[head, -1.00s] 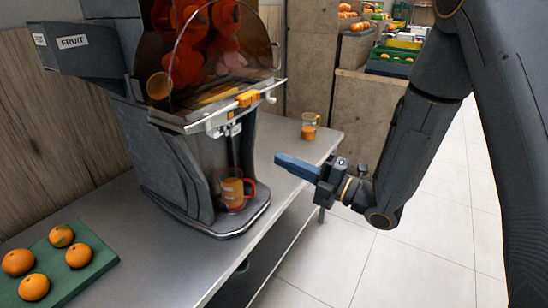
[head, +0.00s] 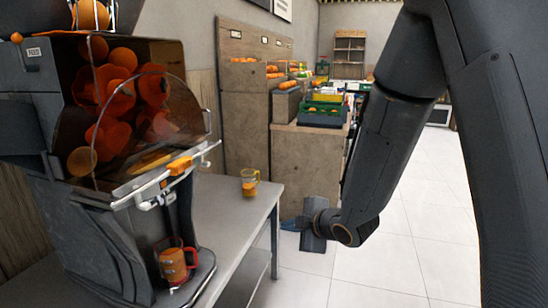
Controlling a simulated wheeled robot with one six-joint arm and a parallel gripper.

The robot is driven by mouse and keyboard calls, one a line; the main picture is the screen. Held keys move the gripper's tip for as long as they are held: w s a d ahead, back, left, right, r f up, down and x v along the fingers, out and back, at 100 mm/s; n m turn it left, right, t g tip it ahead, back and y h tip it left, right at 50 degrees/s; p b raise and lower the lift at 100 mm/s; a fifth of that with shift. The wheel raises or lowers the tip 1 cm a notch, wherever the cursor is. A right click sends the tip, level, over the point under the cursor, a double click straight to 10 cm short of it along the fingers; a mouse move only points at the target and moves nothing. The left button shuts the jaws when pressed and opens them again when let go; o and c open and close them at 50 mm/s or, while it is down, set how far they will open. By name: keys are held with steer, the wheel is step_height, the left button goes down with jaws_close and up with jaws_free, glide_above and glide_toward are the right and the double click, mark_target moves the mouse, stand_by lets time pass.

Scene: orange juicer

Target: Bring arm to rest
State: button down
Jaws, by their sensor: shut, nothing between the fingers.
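My gripper (head: 290,224) is shut and empty, off the right side of the table and above the tiled floor. My arm (head: 385,150) hangs down from the upper right, bent at its lower end. The gripper's fingers point left and look narrow here, partly hidden behind the wrist. The juicer (head: 120,160) stands on the table to the left, apart from the gripper.
A glass with orange juice (head: 249,183) stands on the metal table (head: 225,215), behind and left of my gripper. Wooden cabinets (head: 245,110) and crates of fruit (head: 322,112) stand at the back. The tiled floor (head: 440,210) to the right is clear.

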steer(key=s+d+f+m+g+h, duration=0.1)
steer(key=s+d+m+g+h, duration=0.4)
steer(key=s+d+m, duration=0.75)
steer(key=s+d+r+m+g, duration=0.1)
steer(key=s+m+g, duration=0.1)
steer(key=s, duration=0.4)
steer(key=s+d+m+g+h, duration=0.1)
steer(key=s+d+m+g, duration=0.1)
steer(key=s+m, duration=0.2)
steer(key=s, duration=0.3)
steer(key=shift+s+r+m, duration=0.2)
steer(key=shift+r+m, duration=0.15)
